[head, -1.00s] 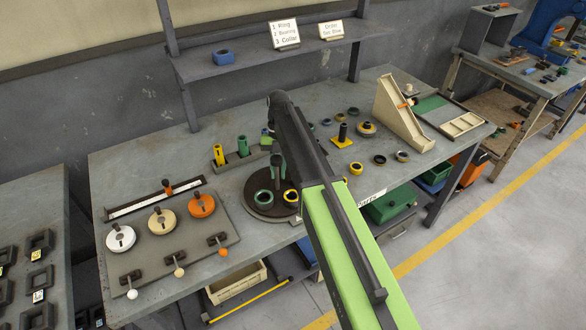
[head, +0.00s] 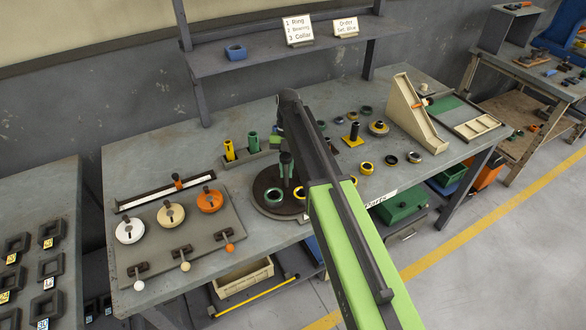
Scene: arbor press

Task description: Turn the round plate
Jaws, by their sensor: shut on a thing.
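The round plate (head: 265,206) is a dark brown disc lying flat on the workbench, left of my arm in the head view. A green ring (head: 275,198) and a yellow ring (head: 300,192) sit on it, the yellow one partly hidden by my arm. An upright dark post (head: 287,172) stands on the plate behind the rings. My gripper (head: 285,156) reaches down to the top of this post and is shut on it. The fingers are small and partly hidden by my own arm.
A grey panel with white, cream and orange dials (head: 210,200) and several small levers lies left of the plate. Yellow and green cylinders (head: 253,143) stand in a holder behind it. Loose rings and a cream ramp (head: 413,112) are at the right.

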